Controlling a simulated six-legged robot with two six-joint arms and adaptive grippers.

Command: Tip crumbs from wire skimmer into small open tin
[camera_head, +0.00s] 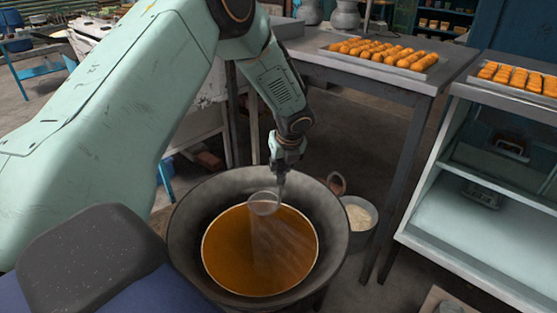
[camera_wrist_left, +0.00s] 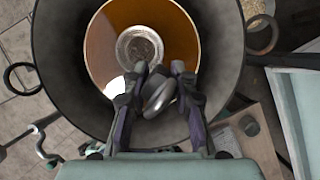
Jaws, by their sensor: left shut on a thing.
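My left gripper (camera_head: 283,168) is above the far part of a wide dark pan (camera_head: 185,235) of orange-brown liquid (camera_head: 235,250). It is shut on the handle of the wire skimmer, whose round head (camera_head: 264,203) hangs over the liquid. In the left wrist view my fingers (camera_wrist_left: 159,72) close around a grey handle piece (camera_wrist_left: 160,95), and the skimmer head (camera_wrist_left: 140,46) shows beyond them, with darker bits inside. A small open tin (camera_head: 360,228) with pale grainy contents stands right of the pan; it also shows in the left wrist view (camera_wrist_left: 262,38). My right gripper is not in view.
A table (camera_head: 400,75) with a tray of orange pastries (camera_head: 385,52) stands behind. A glass-shelved cabinet (camera_head: 500,210) stands at the right, close to the tin. A brown ring-like handle (camera_head: 336,183) rises between pan and tin. Pale streaks hang over the liquid.

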